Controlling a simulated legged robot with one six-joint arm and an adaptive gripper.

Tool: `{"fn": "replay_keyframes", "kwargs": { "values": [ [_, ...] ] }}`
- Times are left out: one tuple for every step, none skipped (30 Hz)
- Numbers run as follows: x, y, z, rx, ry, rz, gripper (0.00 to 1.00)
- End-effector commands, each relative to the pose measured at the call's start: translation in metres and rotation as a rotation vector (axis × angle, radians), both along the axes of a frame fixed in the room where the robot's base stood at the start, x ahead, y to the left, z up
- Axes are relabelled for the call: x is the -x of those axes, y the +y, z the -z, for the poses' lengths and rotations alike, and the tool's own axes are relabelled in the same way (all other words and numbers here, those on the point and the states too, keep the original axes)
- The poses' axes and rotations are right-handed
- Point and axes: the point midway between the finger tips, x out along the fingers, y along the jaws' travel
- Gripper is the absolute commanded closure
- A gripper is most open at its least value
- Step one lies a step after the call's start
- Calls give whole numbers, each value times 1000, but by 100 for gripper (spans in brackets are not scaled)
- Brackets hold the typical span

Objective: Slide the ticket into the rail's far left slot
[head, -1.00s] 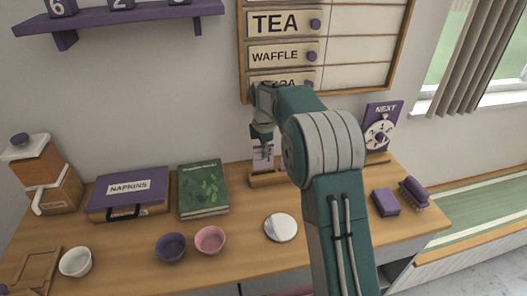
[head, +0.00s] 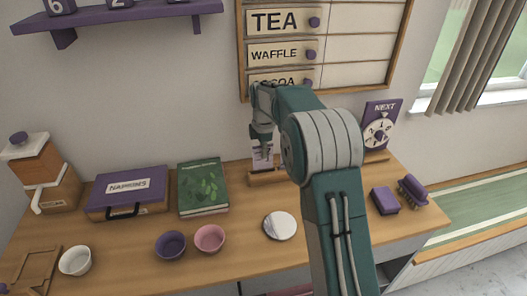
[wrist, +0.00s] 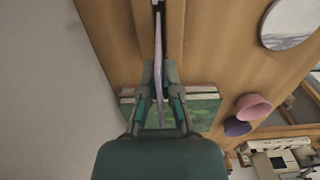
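The ticket (head: 262,158) hangs upright below my gripper (head: 262,147), at the left part of the wooden rail (head: 262,180) on the counter. In the wrist view the ticket (wrist: 158,50) is a thin pinkish sheet seen edge-on, between the two fingertips of my gripper (wrist: 160,72). The fingers are closed on it. Its far end reaches the dark slot area of the rail (wrist: 175,30). I cannot tell whether its lower edge is inside a slot. My arm hides the right part of the rail in the head view.
A green book (head: 203,188) and a napkin box (head: 128,193) stand left of the rail. A round white-topped disc (head: 280,226) lies in front, with pink (head: 209,238) and purple (head: 171,245) bowls nearby. The NEXT dial sign (head: 380,128) stands to the right. The menu board (head: 350,45) hangs above.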

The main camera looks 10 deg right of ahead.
Motion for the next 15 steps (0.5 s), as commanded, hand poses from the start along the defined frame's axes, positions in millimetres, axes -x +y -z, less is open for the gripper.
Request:
{"fn": "replay_keyframes", "kwargs": {
  "values": [
    [0, 0, 0, 0, 0, 0, 100],
    [0, 0, 0, 0, 0, 0, 100],
    [0, 0, 1, 0, 0, 0, 100],
    [0, 0, 1, 0, 0, 0, 100],
    [0, 0, 2, 0, 0, 0, 100],
    [0, 0, 3, 0, 1, 0, 100],
    [0, 0, 4, 0, 1, 0, 100],
    [0, 0, 4, 0, 1, 0, 100],
    [0, 0, 5, 0, 1, 0, 100],
    [0, 0, 6, 0, 1, 0, 100],
    [0, 0, 7, 0, 0, 0, 100],
    [0, 0, 8, 0, 0, 0, 100],
    [0, 0, 9, 0, 0, 0, 100],
    [0, 0, 9, 0, 0, 0, 100],
    [0, 0, 10, 0, 0, 0, 100]
  ]
}}
